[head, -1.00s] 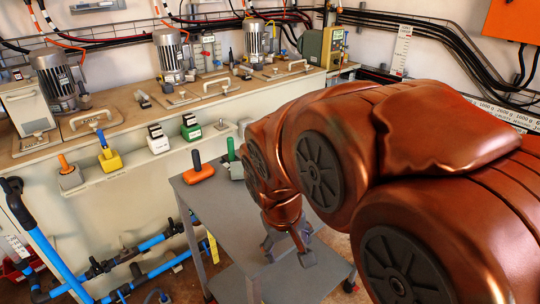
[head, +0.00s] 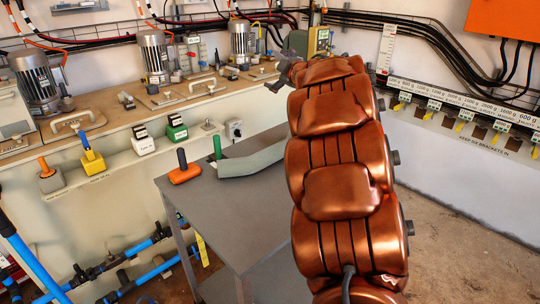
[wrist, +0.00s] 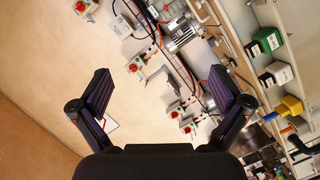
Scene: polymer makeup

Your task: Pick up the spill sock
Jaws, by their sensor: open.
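The spill sock appears to be the long grey-green roll (head: 252,161) lying on the grey cart top (head: 222,215) in the head view. Its right end is partly hidden by my arm. My gripper (head: 280,73) is raised beyond and above the sock, near the back of the workbench, clear of the cart. In the wrist view my gripper (wrist: 165,85) has its two dark fingers spread wide with nothing between them. The wrist camera faces the wall and bench equipment, and I do not see the sock in it.
An orange block with a black handle (head: 184,171) and a green handle (head: 217,147) stand by the sock's left end. The workbench (head: 110,115) with motors runs behind the cart. Blue pipes (head: 145,270) are at lower left. Floor at right (head: 460,220) is open.

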